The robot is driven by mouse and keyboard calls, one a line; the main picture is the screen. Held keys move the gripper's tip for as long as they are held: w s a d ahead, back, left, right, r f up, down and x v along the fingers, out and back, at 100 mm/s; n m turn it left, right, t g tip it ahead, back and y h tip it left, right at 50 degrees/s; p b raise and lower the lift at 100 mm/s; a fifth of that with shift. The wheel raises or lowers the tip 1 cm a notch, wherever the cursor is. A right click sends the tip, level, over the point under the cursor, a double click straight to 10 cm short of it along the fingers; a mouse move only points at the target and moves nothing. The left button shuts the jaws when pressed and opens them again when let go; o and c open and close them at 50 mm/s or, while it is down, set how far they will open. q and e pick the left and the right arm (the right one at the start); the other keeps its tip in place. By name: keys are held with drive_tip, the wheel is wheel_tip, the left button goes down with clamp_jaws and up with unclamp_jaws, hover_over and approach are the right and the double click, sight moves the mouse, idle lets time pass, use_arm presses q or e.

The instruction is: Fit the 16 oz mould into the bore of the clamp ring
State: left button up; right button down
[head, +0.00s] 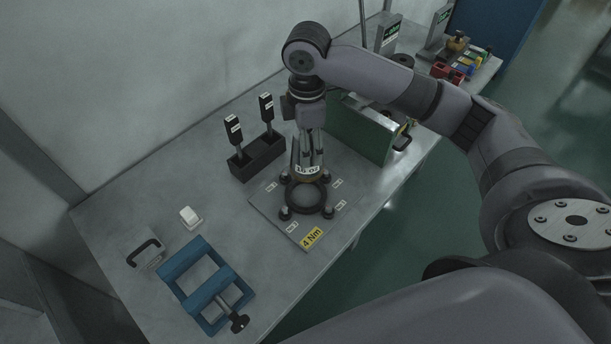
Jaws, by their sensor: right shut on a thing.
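My right gripper (309,150) points down over the clamp plate and is shut on the 16 oz mould (307,171), a metal piece with a white label reading "16 oz". The clamp ring (304,208) is a dark ring on a grey plate, with several dark clamp knobs around it. The mould is at the far side of the ring; its lower end overlaps the ring's far rim in this view. I cannot tell whether it touches the ring or hangs above it. The near part of the bore shows empty. My left gripper is not in view.
A yellow "4 Nm" label (312,237) lies on the plate's near edge. A black holder (257,158) with two upright tools stands left. A green box (361,132) stands right behind the plate. A blue vise (205,284) and a white block (190,216) lie at the near left.

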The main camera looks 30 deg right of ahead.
wheel_tip(320, 180, down, 4)
drive_tip(key=shift+w+f, duration=0.15)
drive_tip(key=shift+f, duration=0.1)
wheel_tip(320, 180, down, 4)
drive_tip(key=shift+w+r+p, duration=0.1)
drive_tip(key=shift+p, duration=0.25)
wheel_tip(320, 180, down, 3)
drive_tip(key=shift+f, duration=0.65)
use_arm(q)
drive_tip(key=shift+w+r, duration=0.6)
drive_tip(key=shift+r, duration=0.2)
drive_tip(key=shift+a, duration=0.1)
use_arm(e)
drive_tip(key=c, duration=1)
unclamp_jaws()
drive_tip(key=shift+f, duration=0.15)
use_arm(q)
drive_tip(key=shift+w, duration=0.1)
use_arm(e)
drive_tip(key=o, duration=0.4)
